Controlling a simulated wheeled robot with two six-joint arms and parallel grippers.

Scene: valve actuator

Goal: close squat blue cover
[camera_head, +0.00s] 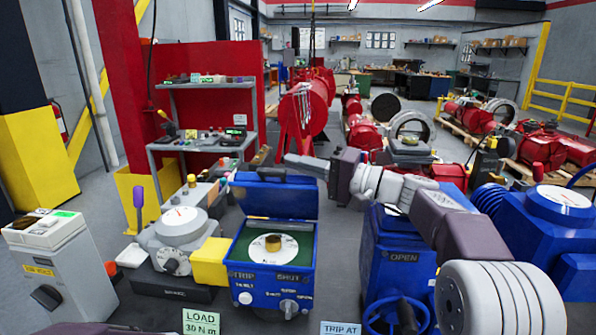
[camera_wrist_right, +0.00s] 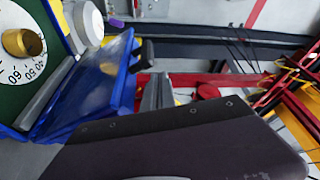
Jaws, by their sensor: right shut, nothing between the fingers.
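The squat blue cover (camera_head: 276,198) stands raised, roughly upright, at the back of a blue box (camera_head: 272,296) in the head view. A black handle (camera_head: 256,176) is at its top edge. The open box shows a green face with a white dial and a brass knob (camera_head: 273,242). My right gripper (camera_head: 290,160) reaches in from the right, shut and empty, close to the top of the cover; I cannot tell whether it touches. In the right wrist view the cover (camera_wrist_right: 88,85) lies left of the gripper (camera_wrist_right: 157,88). My left gripper is not in view.
A grey gauge unit (camera_head: 180,225) and a yellow block (camera_head: 211,262) stand left of the box. A taller blue valve unit (camera_head: 400,258) with a handwheel stands at right, under my right arm. A grey shelf (camera_head: 210,84) stands behind.

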